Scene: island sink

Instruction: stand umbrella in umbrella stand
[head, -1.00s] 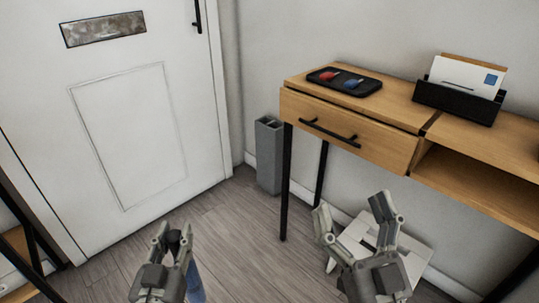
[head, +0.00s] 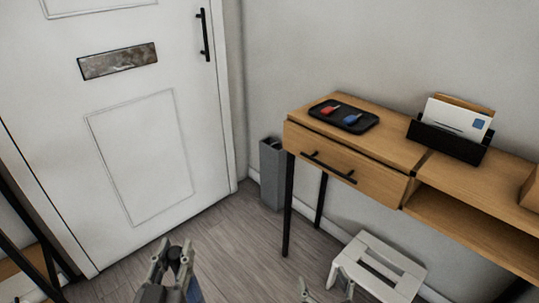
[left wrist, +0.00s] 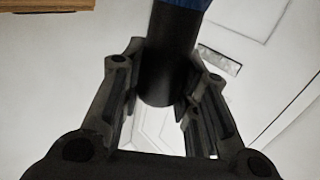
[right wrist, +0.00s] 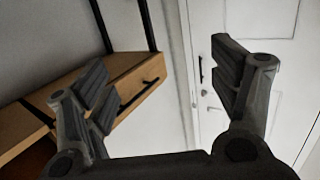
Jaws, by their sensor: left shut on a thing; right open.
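The umbrella shows as a black handle (left wrist: 168,58) and a bit of blue canopy (left wrist: 186,4) in the left wrist view. My left gripper (left wrist: 166,85) is shut around the handle. In the head view, my left gripper (head: 175,256) is at the bottom, with a strip of the blue umbrella (head: 194,291) beside it; the rest is hidden. The grey, tall, square umbrella stand (head: 271,180) is on the floor by the wall, beyond and right of my left gripper, apart from the umbrella. My right gripper (head: 325,291) is open and empty at the bottom edge; it also shows in the right wrist view (right wrist: 163,85).
A wooden console table (head: 400,150) with black legs stands right of the stand. It bears a black tray (head: 360,122) with red and blue items and a letter holder (head: 450,143). A white stool (head: 405,278) is under it. A white door (head: 140,130) is left; floor between is clear.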

